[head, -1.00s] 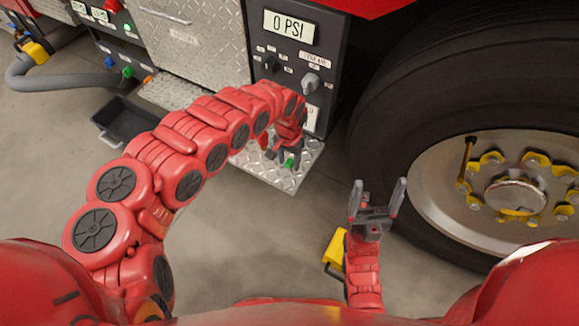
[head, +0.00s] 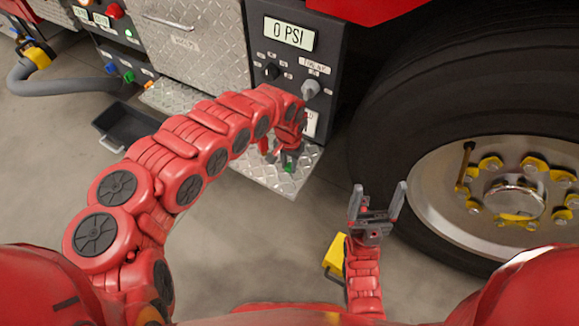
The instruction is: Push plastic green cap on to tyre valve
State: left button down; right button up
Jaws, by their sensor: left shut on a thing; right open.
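The green cap (head: 288,166) shows as a small green spot at the fingertips of my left gripper (head: 287,158), over the diamond-plate step below the control panel. My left gripper is shut on it; the fingers and wrist hide part of it. The tyre valve (head: 468,158) appears as a dark stem on the silver wheel hub at the right, among yellow lug nuts. My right gripper (head: 379,200) is open and empty, pointing up, in front of the tyre and left of the hub.
The large black tyre (head: 390,120) fills the right side. A control panel (head: 290,75) reads 0 PSI. The diamond-plate step (head: 300,170) juts out below it. A yellow object (head: 334,255) stands beside my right wrist. A black tray (head: 125,125) is at the left. Floor between is clear.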

aim_at(289, 166)
pick_arm(q)
jog(key=shift+r+p, duration=2.5)
jog(key=shift+r, duration=0.2)
